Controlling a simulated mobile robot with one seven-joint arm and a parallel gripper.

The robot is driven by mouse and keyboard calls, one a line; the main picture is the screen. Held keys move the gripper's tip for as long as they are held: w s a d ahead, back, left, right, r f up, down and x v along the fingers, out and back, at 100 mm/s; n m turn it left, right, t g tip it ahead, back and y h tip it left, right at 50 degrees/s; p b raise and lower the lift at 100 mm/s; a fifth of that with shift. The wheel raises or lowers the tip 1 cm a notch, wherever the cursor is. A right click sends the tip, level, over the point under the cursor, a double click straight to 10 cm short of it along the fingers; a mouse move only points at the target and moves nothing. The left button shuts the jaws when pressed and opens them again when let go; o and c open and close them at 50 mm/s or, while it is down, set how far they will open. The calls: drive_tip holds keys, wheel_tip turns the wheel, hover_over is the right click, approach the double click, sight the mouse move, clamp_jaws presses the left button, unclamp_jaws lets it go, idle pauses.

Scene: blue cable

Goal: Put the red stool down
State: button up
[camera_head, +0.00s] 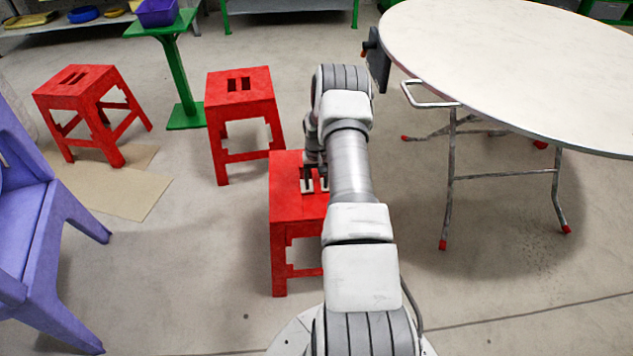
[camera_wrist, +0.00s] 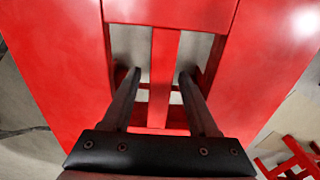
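The nearest red stool (camera_head: 285,205) stands upright in front of me in the head view, partly hidden by my arm. Its seat (camera_wrist: 60,65) fills most of the wrist view, with two slots and a narrow bar (camera_wrist: 163,75) between them. My gripper (camera_head: 315,184) is at the seat's slots. In the wrist view its two fingers (camera_wrist: 158,75) are apart, one on each side of the bar, with a visible gap at the left. One leg's foot shows near the floor; I cannot tell for certain whether all the legs touch it.
Two more red stools (camera_head: 242,95) (camera_head: 80,92) stand behind and to the left. A purple chair (camera_head: 30,220) is at the left edge, near cardboard (camera_head: 135,190) on the floor. A round white table (camera_head: 520,60) is at the right. A green stand (camera_head: 178,75) holds a purple bin (camera_head: 157,12).

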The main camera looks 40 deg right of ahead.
drive_tip(key=a+r+n+t+p, duration=0.15)
drive_tip(key=a+r, duration=0.25)
drive_tip(key=r, duration=1.1)
drive_tip(key=a+r+p, duration=0.3)
drive_tip(key=a+r, duration=0.2)
drive_tip(key=r, duration=0.9)
drive_tip(key=s+a+r+n+h, duration=0.15)
drive_tip(key=s+a+r, duration=0.25)
drive_tip(key=a+r, duration=0.6)
drive_tip(key=s+a+r+n+t, duration=0.1)
drive_tip(key=s+a+r, duration=0.2)
drive_tip(key=s, duration=0.4)
drive_tip(key=s+a+r+n+t+y, duration=0.1)
drive_tip(key=s+a+r, duration=0.2)
drive_tip(key=s+a, duration=0.2)
drive_tip(key=s+a+r+n+t, duration=0.1)
drive_tip(key=s+a+r+t, duration=0.1)
drive_tip(key=s, duration=0.9)
drive_tip(key=shift+a+r, duration=0.6)
drive_tip(key=shift+a, duration=0.7)
drive_tip(key=shift+y, duration=0.25)
